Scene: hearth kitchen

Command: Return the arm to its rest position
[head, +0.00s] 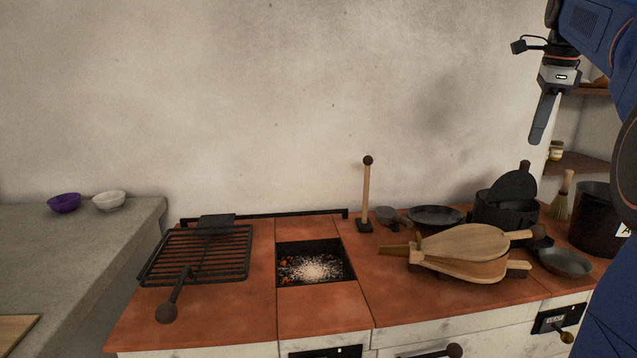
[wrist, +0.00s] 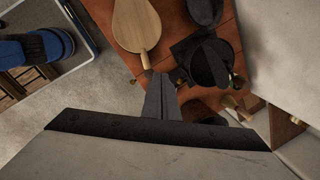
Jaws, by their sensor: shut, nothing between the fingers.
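My gripper (head: 537,136) hangs at the upper right of the head view, fingers pointing down and pressed together with nothing between them. It is in the air in front of the wall, well above the counter and clear of everything there. My blue arm comes in from the right edge. In the wrist view the closed fingers (wrist: 161,95) show at the centre, with the counter's edge, the bellows and the black pot beyond them.
The tiled hearth counter (head: 220,312) holds a grill rack (head: 205,253), an ash-filled fire pit (head: 312,266), wooden bellows (head: 465,243), a lidded black pot (head: 505,212) and a dark bucket (head: 594,222). A shelf (head: 580,162) with a jar (head: 556,151) is close right of my gripper.

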